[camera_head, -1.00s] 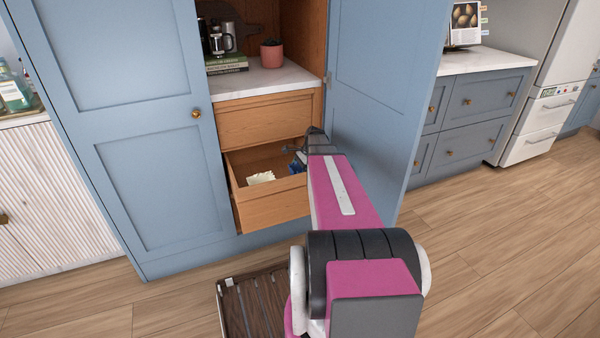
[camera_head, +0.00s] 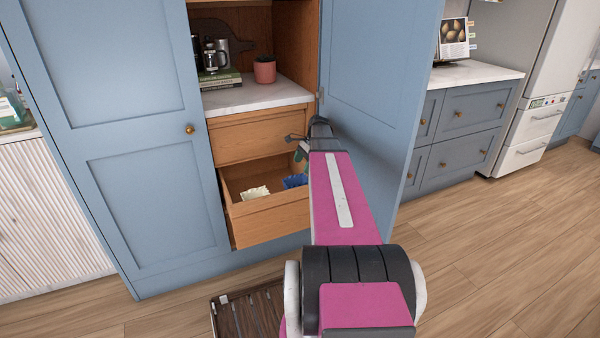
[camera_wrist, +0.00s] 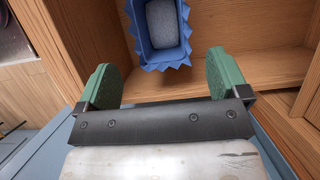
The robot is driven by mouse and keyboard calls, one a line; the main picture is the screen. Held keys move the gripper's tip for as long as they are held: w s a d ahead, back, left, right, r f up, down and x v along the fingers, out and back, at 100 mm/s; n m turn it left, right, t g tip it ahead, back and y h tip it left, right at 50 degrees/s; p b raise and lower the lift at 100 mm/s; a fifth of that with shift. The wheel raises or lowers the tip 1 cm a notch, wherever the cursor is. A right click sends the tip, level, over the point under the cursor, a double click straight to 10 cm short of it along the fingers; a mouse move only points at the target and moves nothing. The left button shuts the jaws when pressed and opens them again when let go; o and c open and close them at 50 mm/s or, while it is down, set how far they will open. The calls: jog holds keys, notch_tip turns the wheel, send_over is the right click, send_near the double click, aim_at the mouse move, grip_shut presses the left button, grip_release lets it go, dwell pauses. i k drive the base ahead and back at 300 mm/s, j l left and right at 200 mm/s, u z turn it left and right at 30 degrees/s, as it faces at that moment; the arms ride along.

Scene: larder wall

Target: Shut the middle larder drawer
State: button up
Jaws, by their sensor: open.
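The middle larder drawer (camera_head: 268,218), light wood, stands pulled out below a shut upper drawer (camera_head: 255,138). Inside it lie a cream crinkled-edge container (camera_head: 255,193) and a blue one (camera_head: 295,181), partly hidden by my arm. My gripper (camera_head: 300,146) is above the right side of the open drawer, near the upper drawer's front. In the wrist view my gripper (camera_wrist: 163,65) has its two green fingers spread with nothing between them. The blue container (camera_wrist: 160,35) lies beyond the fingertips, apart from them, with grey contents.
The open blue larder door (camera_head: 365,100) stands just right of my arm. A tall blue door (camera_head: 150,180) is on the left. A worktop (camera_head: 255,95) above the drawers holds a pink pot (camera_head: 265,69) and books. A dark slatted thing (camera_head: 250,312) lies on the floor.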

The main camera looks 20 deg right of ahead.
aim_at(280, 212)
jog(key=k, duration=1)
